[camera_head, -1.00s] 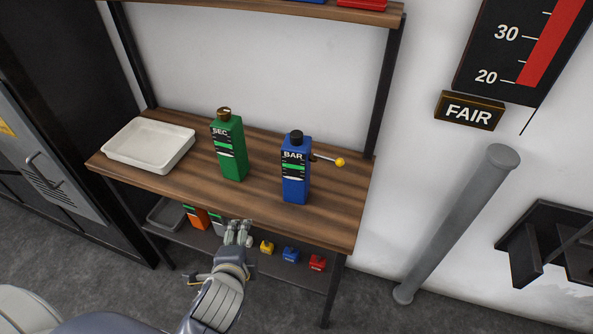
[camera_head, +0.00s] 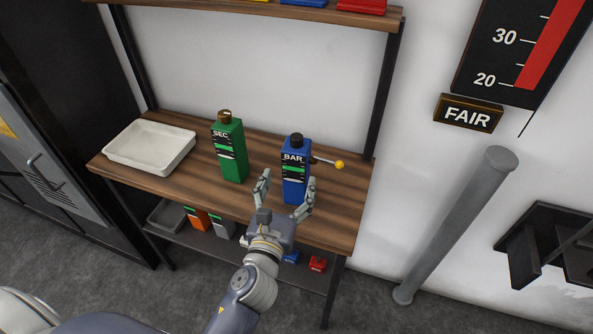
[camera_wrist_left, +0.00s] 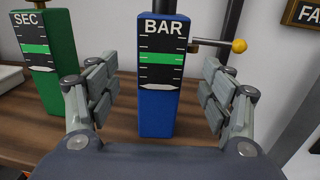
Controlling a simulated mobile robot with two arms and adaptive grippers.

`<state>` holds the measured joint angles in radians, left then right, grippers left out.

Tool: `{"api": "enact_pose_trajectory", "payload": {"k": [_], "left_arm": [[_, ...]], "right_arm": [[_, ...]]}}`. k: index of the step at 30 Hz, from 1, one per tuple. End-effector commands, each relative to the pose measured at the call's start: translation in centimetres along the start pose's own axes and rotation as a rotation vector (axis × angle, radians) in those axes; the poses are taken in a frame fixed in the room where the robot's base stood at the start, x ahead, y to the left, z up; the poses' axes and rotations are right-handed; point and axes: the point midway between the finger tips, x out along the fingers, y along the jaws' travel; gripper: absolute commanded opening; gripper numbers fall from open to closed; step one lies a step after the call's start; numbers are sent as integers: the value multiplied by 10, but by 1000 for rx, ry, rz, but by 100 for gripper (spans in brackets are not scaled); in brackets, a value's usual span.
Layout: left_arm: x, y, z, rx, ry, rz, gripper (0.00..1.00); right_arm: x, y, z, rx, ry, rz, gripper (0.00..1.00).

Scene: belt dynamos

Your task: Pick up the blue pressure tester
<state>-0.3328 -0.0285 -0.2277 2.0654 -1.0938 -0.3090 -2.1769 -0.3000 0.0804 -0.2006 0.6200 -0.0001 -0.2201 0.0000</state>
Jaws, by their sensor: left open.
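The blue pressure tester (camera_head: 294,187), marked BAR, stands upright on the wooden shelf top, with a dark cap and a side lever ending in a yellow ball (camera_head: 340,165). My left gripper (camera_head: 286,192) is open in front of it, its fingers spread to the left and right of the tester. In the left wrist view the blue tester (camera_wrist_left: 160,110) stands between the open fingers (camera_wrist_left: 160,95), with visible gaps on both sides. My right gripper is not in view.
A green SEC tester (camera_head: 231,160) stands left of the blue one, close to my left finger. A white tray (camera_head: 150,147) lies at the left of the wooden top (camera_head: 190,185). A lower shelf holds small items, including a red block (camera_head: 317,264).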

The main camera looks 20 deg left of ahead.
Motion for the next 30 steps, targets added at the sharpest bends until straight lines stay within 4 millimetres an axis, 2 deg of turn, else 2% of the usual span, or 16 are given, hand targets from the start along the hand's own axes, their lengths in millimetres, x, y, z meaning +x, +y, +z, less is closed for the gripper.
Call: {"api": "enact_pose_trajectory", "payload": {"k": [3, 11, 21, 30], "left_arm": [[16, 0, 1, -2, -1, 1, 73], [32, 0, 0, -5, 0, 1, 73], [74, -1, -4, -5, 1, 2, 73], [78, -1, -5, -4, 1, 1, 73]], "right_arm": [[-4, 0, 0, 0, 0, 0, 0], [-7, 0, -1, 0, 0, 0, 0], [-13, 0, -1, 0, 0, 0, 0], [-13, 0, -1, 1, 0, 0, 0]]}}
